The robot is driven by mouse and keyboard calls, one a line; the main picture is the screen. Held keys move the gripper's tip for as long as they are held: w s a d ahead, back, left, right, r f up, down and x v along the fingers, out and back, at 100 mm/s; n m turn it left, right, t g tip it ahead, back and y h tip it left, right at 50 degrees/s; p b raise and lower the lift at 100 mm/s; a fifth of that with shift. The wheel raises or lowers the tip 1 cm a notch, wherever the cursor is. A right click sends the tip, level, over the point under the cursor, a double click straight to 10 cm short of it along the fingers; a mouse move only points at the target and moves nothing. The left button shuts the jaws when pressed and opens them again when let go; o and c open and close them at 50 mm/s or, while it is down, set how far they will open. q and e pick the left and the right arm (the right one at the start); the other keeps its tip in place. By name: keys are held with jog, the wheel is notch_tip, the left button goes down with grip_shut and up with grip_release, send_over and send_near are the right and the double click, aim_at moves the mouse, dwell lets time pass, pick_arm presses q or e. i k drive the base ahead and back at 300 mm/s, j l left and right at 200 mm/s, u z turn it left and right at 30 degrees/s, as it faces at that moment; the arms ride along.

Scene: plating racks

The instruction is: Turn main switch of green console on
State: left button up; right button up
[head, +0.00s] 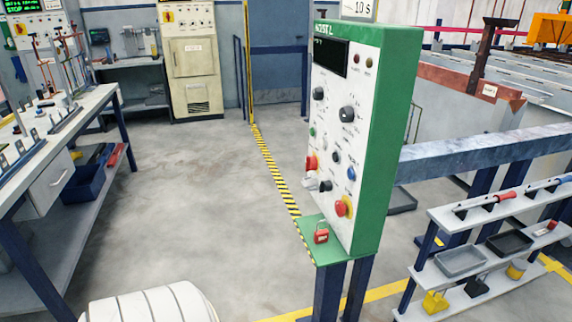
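The green console (380,150) stands upright at the centre right, its white panel facing left. The panel has a dark display (330,57) at the top and several dark knobs, such as one large knob (347,114). Low on the panel is a red control (311,163) at the left edge, with a pale handle-like part (309,184) below it. A red button on a yellow base (343,208) sits lower right. I cannot tell which control is the main switch or its position. Neither of my grippers is in view.
A red padlock (321,233) rests on the console's green ledge (313,246). A workbench (75,125) stands left, a shelf rack (425,258) at right front. A beige cabinet (196,75) stands behind. The grey floor (205,200) left of the console is clear.

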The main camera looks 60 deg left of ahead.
aim_at(311, 162)
jog(key=u, duration=1.4)
